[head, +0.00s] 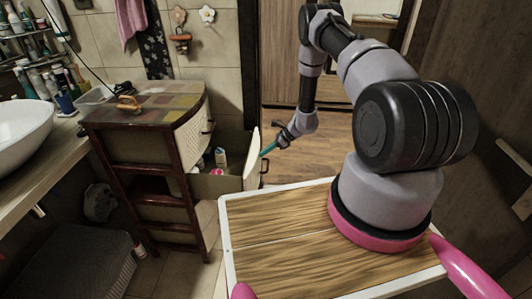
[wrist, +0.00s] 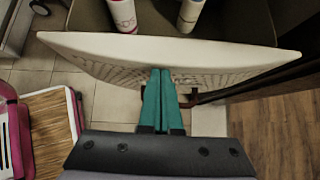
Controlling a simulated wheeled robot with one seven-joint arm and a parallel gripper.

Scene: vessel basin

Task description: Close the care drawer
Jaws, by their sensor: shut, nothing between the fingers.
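The care drawer (head: 252,160) is pulled well out of the dark wooden cabinet (head: 143,165), and its light curved front faces right in the head view. In the wrist view the drawer front (wrist: 110,50) runs across the upper part. Bottles stand inside the drawer, one with a pink and white body (wrist: 122,14). My gripper (head: 265,152) is shut and empty, its teal fingers pointing at the outside of the drawer front. In the wrist view the fingertips (wrist: 160,72) overlap the front near its dark handle (wrist: 188,98); I cannot tell whether they touch.
A white sink (head: 22,125) and counter stand at the left. My wood-topped base is close to the drawer front. Open wooden floor (head: 305,158) lies beyond my gripper.

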